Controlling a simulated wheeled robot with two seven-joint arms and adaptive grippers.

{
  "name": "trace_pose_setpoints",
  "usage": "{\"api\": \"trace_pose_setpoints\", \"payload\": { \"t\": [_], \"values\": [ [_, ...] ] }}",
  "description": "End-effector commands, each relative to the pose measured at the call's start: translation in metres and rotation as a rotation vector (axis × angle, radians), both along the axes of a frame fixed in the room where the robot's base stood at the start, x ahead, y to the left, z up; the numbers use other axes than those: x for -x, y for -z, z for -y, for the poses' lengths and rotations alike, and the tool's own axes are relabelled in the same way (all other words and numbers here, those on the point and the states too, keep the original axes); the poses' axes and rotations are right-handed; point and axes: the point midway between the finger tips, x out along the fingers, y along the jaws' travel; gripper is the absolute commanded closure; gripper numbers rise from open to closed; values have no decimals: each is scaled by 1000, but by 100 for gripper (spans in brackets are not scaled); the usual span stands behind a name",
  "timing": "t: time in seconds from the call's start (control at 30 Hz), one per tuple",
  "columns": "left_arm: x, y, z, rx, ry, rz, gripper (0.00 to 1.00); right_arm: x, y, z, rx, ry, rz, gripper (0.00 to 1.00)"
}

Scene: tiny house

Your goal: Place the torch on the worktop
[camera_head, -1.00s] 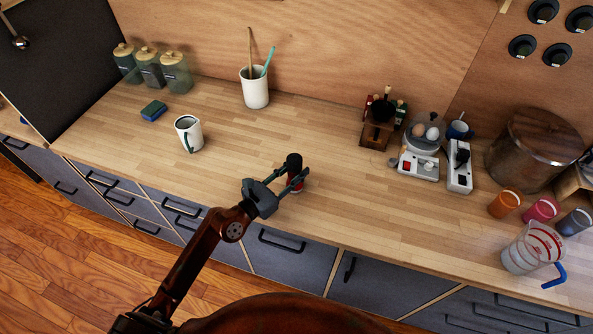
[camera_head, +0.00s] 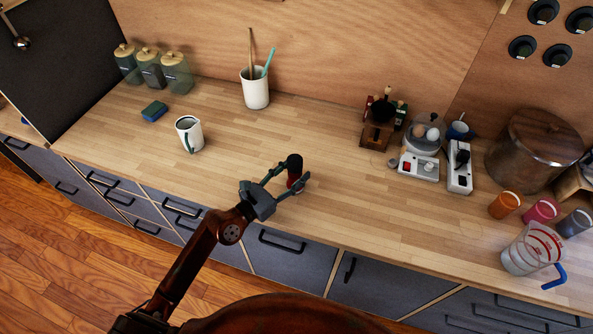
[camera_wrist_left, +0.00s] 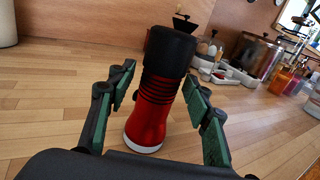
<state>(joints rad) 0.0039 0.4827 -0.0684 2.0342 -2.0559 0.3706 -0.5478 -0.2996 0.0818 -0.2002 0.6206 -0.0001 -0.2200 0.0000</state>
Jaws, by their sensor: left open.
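The torch (camera_head: 294,170) is red with a black head and stands upright on the wooden worktop (camera_head: 330,215), near its front edge. It also shows in the left wrist view (camera_wrist_left: 154,100), with black rings round its middle and a pale rim at its bottom end on the wood. My left gripper (camera_head: 286,180) is open, with its fingers either side of the torch. In the left wrist view the open fingers (camera_wrist_left: 158,95) have visible gaps to the torch on both sides. My right gripper is not in view.
A white mug (camera_head: 189,135) and a sponge (camera_head: 154,111) are to the left. A utensil cup (camera_head: 255,88) stands behind. A scale (camera_head: 419,165), a large pot (camera_head: 533,150) and a measuring jug (camera_head: 532,248) are to the right. The worktop round the torch is clear.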

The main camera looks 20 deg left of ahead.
Motion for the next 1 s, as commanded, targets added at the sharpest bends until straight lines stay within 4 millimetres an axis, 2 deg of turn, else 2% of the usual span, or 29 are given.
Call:
{"api": "trace_pose_setpoints", "payload": {
  "t": [0.3,0.5,0.7,1.0],
  "values": [
    [60,5,-31,-4,0,-6,54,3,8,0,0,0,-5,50],
    [87,5,-45,-4,1,-5,54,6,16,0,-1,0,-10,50],
    [97,2,-51,-1,0,-3,54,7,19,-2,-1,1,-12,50],
    [98,1,-51,0,0,-2,54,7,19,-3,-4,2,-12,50]
  ]
}}
